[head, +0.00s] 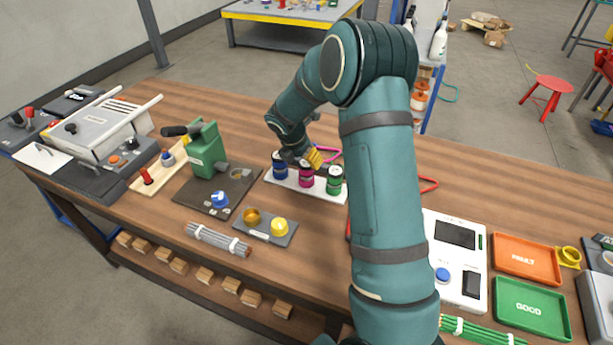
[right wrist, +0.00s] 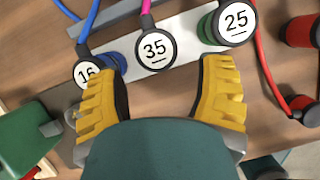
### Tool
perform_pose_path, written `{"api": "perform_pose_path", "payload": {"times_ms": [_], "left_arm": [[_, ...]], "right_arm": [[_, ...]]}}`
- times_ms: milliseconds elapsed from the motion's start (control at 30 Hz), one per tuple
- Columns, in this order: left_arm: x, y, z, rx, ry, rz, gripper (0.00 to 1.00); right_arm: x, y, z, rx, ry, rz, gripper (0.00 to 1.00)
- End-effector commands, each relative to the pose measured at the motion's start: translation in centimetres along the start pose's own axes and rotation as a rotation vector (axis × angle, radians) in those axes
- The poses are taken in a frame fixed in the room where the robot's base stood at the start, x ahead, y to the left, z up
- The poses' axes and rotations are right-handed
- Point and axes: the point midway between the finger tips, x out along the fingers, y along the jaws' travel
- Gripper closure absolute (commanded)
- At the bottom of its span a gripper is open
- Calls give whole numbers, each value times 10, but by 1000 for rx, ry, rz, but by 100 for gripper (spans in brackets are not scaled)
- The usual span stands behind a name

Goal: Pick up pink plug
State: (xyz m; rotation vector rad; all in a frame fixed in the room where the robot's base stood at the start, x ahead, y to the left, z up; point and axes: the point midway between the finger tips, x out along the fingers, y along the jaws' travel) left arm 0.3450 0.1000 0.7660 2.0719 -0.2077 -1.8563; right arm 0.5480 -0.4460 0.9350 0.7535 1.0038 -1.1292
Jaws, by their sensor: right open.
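The pink plug (head: 306,177) stands in a white holder strip (head: 331,196), between a blue plug (head: 280,170) and a green plug (head: 334,182). In the right wrist view the pink plug (right wrist: 155,50) shows a round white "35" label and a pink cable. My right gripper (head: 315,158) is over the holder, close behind the plugs, with yellow fingers. In the wrist view it (right wrist: 167,62) is open and empty, its fingertips on either side of the pink plug and apart from it. The left fingertip is close to the blue "16" plug (right wrist: 88,72). My left gripper is not in view.
The green "25" plug (right wrist: 236,20) is near the right finger. Red cable and red parts (right wrist: 300,105) lie to the right.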

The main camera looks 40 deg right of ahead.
Motion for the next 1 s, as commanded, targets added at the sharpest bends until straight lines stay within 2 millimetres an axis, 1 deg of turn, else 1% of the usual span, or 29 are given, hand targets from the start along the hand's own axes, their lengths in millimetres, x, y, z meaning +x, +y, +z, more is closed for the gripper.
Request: {"api": "perform_pose_path", "payload": {"times_ms": [167,267,400,500,600,767,800,867,900,933,967,1000], "left_arm": [[2,0,1,1,-2,0,53],[4,-1,2,2,-4,1,53],[9,-3,3,2,-6,1,53],[11,-4,2,3,-4,1,53],[12,-4,2,3,-4,1,53],[11,-4,2,3,-3,1,53],[11,-4,2,3,-3,1,53],[11,-4,2,3,-3,1,53],[11,-4,2,3,-3,1,53],[11,-4,2,3,-3,1,53],[11,-4,2,3,-3,1,53],[11,-4,2,3,-3,1,53]], "right_arm": [[8,0,2,1,-1,0,32],[19,1,3,1,0,-2,32],[40,3,7,0,0,-2,32],[52,3,6,0,1,0,32],[55,4,7,1,0,3,32],[54,4,7,1,0,3,32],[54,4,7,1,0,3,41],[54,4,7,1,1,3,62],[54,4,7,1,1,3,76],[54,4,7,1,1,3,87],[54,4,7,1,1,3,95],[54,4,7,1,1,3,95]]}}
